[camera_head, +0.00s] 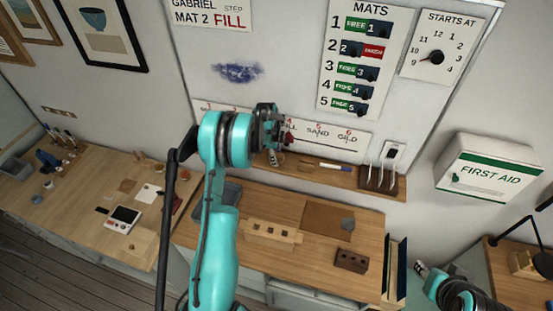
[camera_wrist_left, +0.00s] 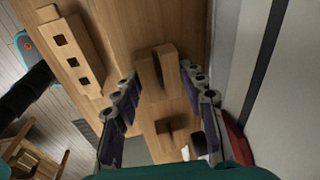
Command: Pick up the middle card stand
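My left gripper (camera_head: 272,127) is raised in front of the wall board, above the bench, in the head view. In the left wrist view its two fingers (camera_wrist_left: 161,72) are spread apart with nothing held between them. A small wooden block with a slot (camera_wrist_left: 147,77) shows between and beyond the fingers, apart from them; it may be a card stand. Another small wooden piece with a dark opening (camera_wrist_left: 171,127) lies below it in that view. I cannot tell which is the middle card stand. My right gripper (camera_head: 435,277) is low at the right; its fingers are unclear.
A pale block with square holes (camera_head: 272,234), a brown mat (camera_head: 320,215) and a dark holed block (camera_head: 351,261) are on the bench. A narrow wall shelf (camera_head: 310,174) carries a marker and a tool rack (camera_head: 378,181). A first aid box (camera_head: 488,173) hangs right.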

